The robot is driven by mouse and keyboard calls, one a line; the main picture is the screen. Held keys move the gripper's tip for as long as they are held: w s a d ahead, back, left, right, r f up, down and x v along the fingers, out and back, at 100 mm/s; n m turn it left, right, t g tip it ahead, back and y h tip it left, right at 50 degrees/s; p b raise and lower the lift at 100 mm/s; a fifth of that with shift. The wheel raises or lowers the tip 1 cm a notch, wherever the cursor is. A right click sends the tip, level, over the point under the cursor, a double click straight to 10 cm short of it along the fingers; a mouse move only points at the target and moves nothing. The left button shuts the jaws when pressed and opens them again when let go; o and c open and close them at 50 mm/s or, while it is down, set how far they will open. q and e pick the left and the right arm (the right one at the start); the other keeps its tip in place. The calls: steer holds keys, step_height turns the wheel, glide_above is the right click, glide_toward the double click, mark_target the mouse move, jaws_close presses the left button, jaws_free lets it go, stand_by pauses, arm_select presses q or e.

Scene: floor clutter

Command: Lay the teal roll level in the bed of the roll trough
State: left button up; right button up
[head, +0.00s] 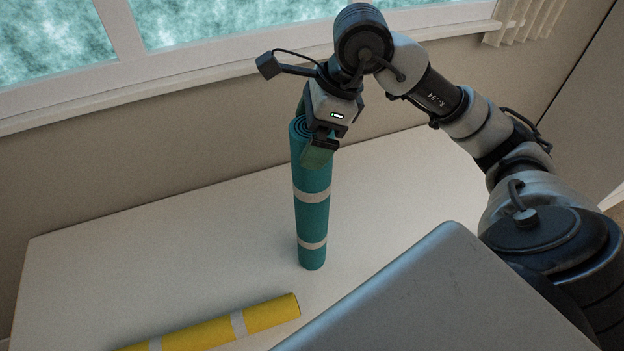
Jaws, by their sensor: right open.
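The teal roll (313,225) stands upright on the white table, with two pale bands around it and its spiral end at the top. My right gripper (312,132) is at the top of the roll, pointing down. Its jaws are open, with one finger in front of the roll's upper end and the other mostly hidden behind it. I cannot tell whether either finger touches the roll. I cannot make out the roll trough in this view. My left gripper is not in view.
A yellow roll (270,314) with pale bands lies on the table (150,240) at the front left, partly cut off by the frame. A wall with a window sill (200,82) runs behind the table. The table's left part is clear.

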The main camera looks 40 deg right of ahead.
steer(key=shift+w+a+f, duration=0.15)
steer(key=shift+f, duration=0.45)
steer(key=c, duration=1.5)
steer(key=shift+r, duration=0.1)
steer(key=shift+r, duration=0.1)
